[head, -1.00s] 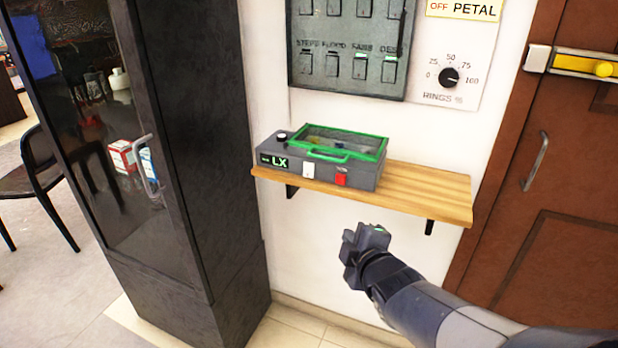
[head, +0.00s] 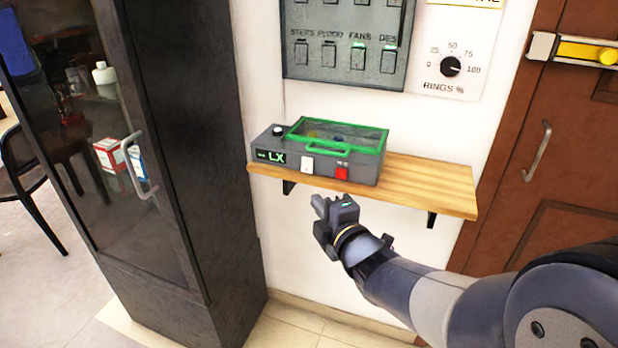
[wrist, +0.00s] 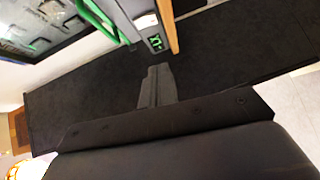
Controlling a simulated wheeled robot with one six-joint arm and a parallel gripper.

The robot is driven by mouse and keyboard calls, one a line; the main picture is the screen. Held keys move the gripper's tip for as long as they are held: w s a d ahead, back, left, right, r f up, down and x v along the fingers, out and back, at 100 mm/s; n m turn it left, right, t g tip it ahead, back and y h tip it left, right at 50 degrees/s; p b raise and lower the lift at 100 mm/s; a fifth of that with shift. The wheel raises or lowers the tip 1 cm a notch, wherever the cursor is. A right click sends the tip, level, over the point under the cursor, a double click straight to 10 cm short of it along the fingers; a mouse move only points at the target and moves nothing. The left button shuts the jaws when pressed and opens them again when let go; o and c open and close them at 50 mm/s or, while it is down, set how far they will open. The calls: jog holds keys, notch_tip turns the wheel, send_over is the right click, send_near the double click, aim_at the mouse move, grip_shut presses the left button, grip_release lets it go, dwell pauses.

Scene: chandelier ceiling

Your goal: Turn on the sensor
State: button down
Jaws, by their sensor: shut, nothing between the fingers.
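The sensor box (head: 270,172) is grey, with a green-framed clear lid, and sits on the wooden shelf. Its front has a small display reading "LX" (head: 272,156), a white switch (head: 307,164) and a red button (head: 342,173). A black knob (head: 279,130) is on top at the left. My gripper (head: 318,202) is shut and empty, below and in front of the box, apart from it. In the wrist view my gripper (wrist: 157,72) points toward the dark cabinet, with the display (wrist: 156,43) and the white switch (wrist: 147,21) just past its tips.
The wooden shelf (head: 430,187) is bare to the right of the box. A dark glass-door cabinet (head: 195,130) stands close on the left. A switch panel (head: 340,75) and a rings dial (head: 450,67) are on the wall above. A brown door (head: 570,185) is at right.

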send_near(303, 170)
jog(key=w+a, duration=0.2)
jog(key=a, duration=0.2)
jog(key=w, duration=0.1)
jog(key=w+d+p, duration=0.1)
jog(key=shift+w+f, duration=0.2)
jog(key=shift+w, duration=0.05)
jog(key=shift+w+d+f, duration=0.1)
jog(key=shift+w+d, duration=0.05)
jog(key=shift+w, duration=0.3)
jog(key=shift+w+f+b, duration=0.1)
jog(key=shift+f+b, duration=0.2)
jog(key=shift+b, duration=0.65)
jog(key=shift+r, duration=0.25)
